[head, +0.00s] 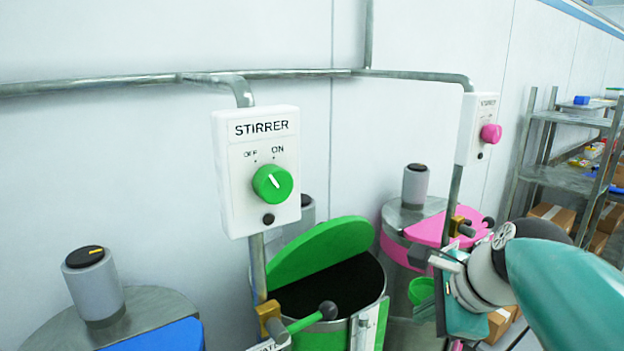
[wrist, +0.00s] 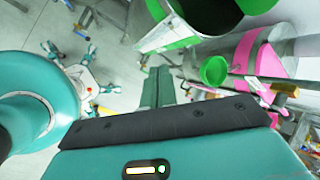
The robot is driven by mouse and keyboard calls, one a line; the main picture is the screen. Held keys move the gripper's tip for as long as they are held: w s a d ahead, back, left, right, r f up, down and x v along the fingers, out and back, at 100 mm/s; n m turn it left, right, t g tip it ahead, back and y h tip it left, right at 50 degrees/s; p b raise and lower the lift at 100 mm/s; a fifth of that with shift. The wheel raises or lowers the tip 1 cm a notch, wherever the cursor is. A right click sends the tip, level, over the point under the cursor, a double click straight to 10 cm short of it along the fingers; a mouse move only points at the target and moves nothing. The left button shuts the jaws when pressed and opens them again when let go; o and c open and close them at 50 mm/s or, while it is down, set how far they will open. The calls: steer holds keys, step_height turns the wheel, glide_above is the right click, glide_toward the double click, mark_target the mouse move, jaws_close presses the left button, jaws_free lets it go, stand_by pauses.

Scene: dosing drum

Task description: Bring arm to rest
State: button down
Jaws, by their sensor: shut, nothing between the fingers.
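My arm comes in from the right in the head view, teal with a grey wrist, in front of the pink drum. My gripper (wrist: 158,88) shows in the wrist view as two teal fingers side by side, shut and empty, with floor behind them. In the head view its fingertips are hard to make out. The green drum (head: 330,338) stands left of the arm, its green lid (head: 322,248) raised over a dark inside. A green cup (wrist: 214,70) appears beside the pink drum (wrist: 255,48), apart from the fingers.
A stirrer box (head: 240,190) with a green knob (head: 272,183) is on a post behind the green drum. Another box has a pink knob (head: 491,133). A blue-lidded drum (head: 165,335) stands left. Metal shelves (head: 570,178) stand right.

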steer(key=s+a+f+n+h, duration=0.2)
steer(key=s+f+n, duration=0.6)
steer(key=n, duration=1.1)
steer(key=shift+s+f+h, duration=0.15)
steer(key=shift+s+h, duration=0.45)
steer(key=shift+s, duration=0.2)
